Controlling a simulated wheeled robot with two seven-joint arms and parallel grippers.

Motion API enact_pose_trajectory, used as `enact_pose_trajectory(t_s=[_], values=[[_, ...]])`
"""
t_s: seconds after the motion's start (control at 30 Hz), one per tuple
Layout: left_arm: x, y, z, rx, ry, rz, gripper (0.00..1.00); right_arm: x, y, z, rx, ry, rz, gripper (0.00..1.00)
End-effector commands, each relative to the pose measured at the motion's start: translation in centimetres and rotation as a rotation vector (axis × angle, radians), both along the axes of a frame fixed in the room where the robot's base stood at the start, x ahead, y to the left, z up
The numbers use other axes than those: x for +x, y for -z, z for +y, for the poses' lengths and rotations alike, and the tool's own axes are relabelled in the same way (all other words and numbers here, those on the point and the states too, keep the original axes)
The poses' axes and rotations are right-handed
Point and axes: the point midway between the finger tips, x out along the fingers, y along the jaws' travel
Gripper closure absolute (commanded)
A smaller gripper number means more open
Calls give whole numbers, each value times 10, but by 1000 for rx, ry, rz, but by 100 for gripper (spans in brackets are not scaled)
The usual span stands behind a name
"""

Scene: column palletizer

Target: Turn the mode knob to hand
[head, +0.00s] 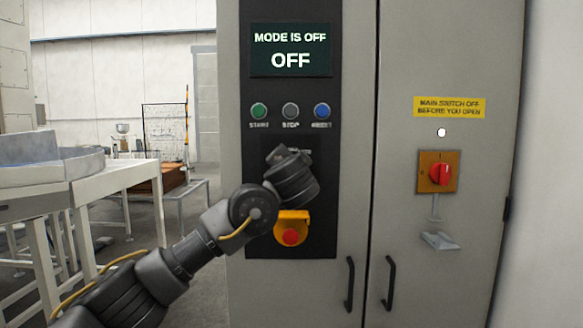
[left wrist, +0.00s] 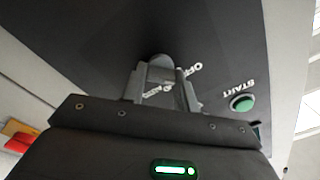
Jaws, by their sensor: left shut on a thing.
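The mode knob (left wrist: 160,62) is a grey rounded piece on the black panel in the left wrist view. My left gripper (left wrist: 161,88) is shut on it, with one finger on each side. In the head view my left gripper (head: 290,153) is against the black panel, below the row of buttons, and hides the knob. The display (head: 291,50) reads MODE IS OFF. My right gripper is not in view.
Green start (head: 259,111), grey stop (head: 291,111) and blue reset (head: 322,111) buttons sit just above my gripper. A red emergency stop (head: 291,237) on a yellow box is below it. A red main switch (head: 440,174) is on the right door. A white table (head: 115,176) stands left.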

Motion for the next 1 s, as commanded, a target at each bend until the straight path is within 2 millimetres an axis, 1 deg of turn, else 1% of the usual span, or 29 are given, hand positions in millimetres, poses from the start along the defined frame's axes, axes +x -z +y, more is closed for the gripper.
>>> enact_pose_trajectory(t_s=[0.2, 0.43, 0.7, 1.0], values=[[0, 2, 0, 176, -1, -1, 93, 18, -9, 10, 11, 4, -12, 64], [0, 2, -1, 384, 0, -1, 93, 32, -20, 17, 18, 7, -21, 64], [0, 2, -1, 588, 0, -1, 93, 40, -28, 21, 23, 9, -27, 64], [0, 3, -1, 718, 0, 0, 93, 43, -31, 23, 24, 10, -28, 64]])
